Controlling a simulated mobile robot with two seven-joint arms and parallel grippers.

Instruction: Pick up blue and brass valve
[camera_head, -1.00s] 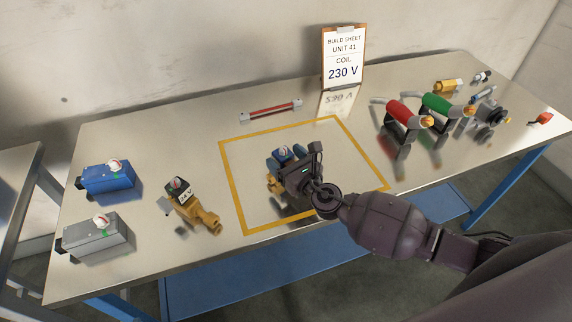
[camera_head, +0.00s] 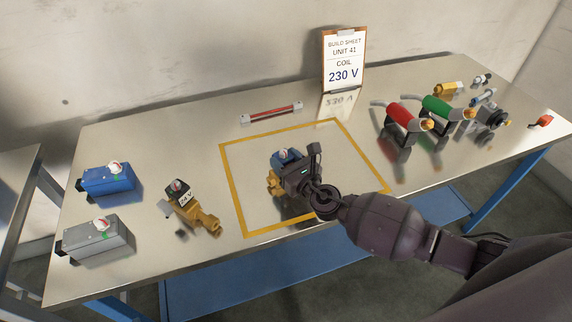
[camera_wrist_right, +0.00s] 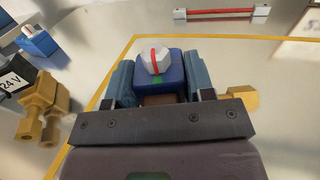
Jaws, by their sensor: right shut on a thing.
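The blue and brass valve (camera_head: 286,156) is inside the yellow-taped square on the bench, partly hidden by my right gripper (camera_head: 288,170). In the right wrist view the valve's blue body (camera_wrist_right: 158,71) carries a white cap with a red stripe, and its brass end (camera_wrist_right: 238,97) shows at the right. My right gripper (camera_wrist_right: 158,85) is shut on the valve, with one finger on each side of the blue body. I cannot tell whether the valve is clear of the bench. My left gripper is not in view.
A brass valve labelled 24 V (camera_head: 190,205) stands left of the square, with a blue box (camera_head: 108,180) and a grey box (camera_head: 95,238) farther left. A red bar (camera_head: 270,112) lies behind it. Red (camera_head: 402,112) and green (camera_head: 440,105) tools stand at right. A build sheet (camera_head: 343,60) reads 230 V.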

